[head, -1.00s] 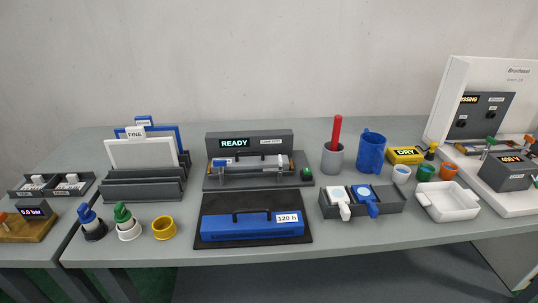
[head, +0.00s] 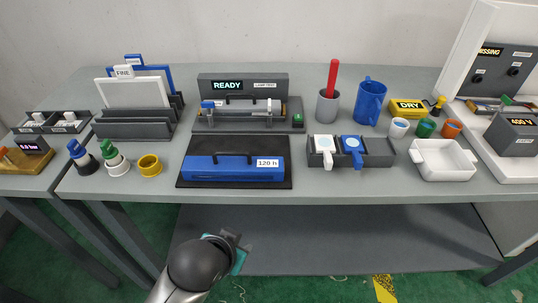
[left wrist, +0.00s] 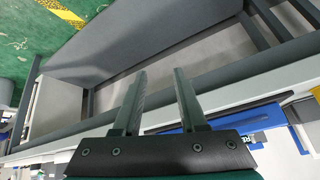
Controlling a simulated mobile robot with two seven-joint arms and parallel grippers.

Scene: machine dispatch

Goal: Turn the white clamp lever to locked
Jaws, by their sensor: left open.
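The grey test fixture (head: 243,120) stands at the back middle of the bench, its display reading READY. A tube lies across it. A small white upright part at the tube's right end (head: 270,106) looks like the white clamp lever, and a blue one (head: 208,104) is at the left end. They are too small to tell their lock position. My left gripper (head: 240,252) is below and in front of the bench's front edge, well away from the fixture. In the left wrist view its two fingers (left wrist: 160,76) are apart with nothing between them. My right gripper is not seen.
A blue case (head: 235,171) on a black mat (head: 286,180) lies between the bench edge and the fixture. A green button (head: 298,119) is right of the tube. A grey tray (head: 378,158) with white and blue handled pieces stands further right. A lower shelf (head: 340,235) is under the bench.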

